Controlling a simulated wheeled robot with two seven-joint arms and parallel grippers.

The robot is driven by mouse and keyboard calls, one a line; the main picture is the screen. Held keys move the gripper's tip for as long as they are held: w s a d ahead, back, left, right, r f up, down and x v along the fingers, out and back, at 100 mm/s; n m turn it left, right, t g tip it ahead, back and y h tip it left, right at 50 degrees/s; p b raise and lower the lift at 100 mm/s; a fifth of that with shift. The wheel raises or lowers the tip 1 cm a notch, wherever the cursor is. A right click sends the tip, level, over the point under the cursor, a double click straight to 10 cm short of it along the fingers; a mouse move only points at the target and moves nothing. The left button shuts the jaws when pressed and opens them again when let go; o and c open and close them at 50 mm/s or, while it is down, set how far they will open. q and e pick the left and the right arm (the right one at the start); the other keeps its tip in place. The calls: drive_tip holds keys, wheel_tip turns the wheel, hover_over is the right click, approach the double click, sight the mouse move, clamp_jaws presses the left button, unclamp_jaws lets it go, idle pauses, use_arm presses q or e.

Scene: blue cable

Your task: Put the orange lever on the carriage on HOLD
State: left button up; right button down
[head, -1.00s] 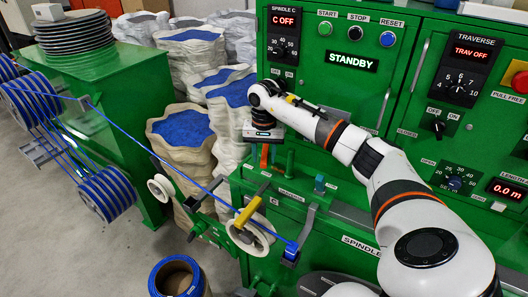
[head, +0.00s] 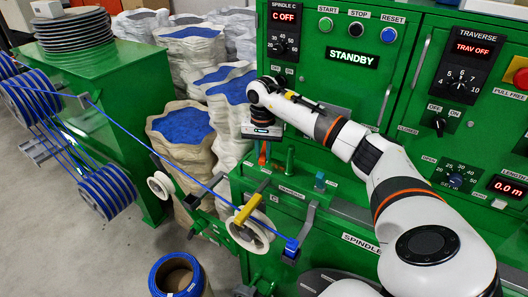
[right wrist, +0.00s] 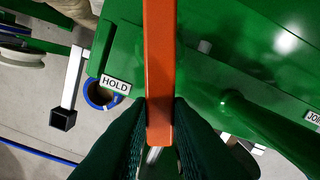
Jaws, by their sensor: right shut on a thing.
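The orange lever (right wrist: 159,45) runs from the top to the middle of the right wrist view. My right gripper (right wrist: 158,118) is shut on its lower end there. In the head view my right gripper (head: 262,138) is over the green machine's left edge, with a short piece of the orange lever (head: 263,153) showing below it. A white HOLD label (right wrist: 115,84) is left of the lever in the right wrist view, apart from it. The lever's pivot is hidden. My left gripper is not in view.
A blue cable (head: 150,150) runs from the reels at left to a blue block (head: 291,248). A yellow-handled arm (head: 250,210) and white rollers are below the gripper. A green post (head: 290,160) stands close to its right. Sacks (head: 182,130) stand behind, left.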

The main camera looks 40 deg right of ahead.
drive_tip(key=m, duration=0.1)
drive_tip(key=w+m, duration=0.1)
drive_tip(key=m, duration=0.1)
drive_tip(key=a+m+b, duration=0.1)
drive_tip(key=m, duration=0.1)
drive_tip(key=shift+w, duration=0.4)
drive_tip(key=shift+w+m, duration=0.45)
drive_tip(key=shift+m, duration=0.65)
drive_tip(key=shift+w+m, duration=0.4)
drive_tip(key=shift+m, duration=0.7)
drive_tip(key=shift+d, duration=0.1)
drive_tip(key=c, duration=1.3)
unclamp_jaws()
wheel_tip(320, 180, up, 12)
drive_tip(key=b, duration=0.3)
drive_tip(key=shift+b, duration=0.3)
drive_tip(key=shift+f, duration=0.1)
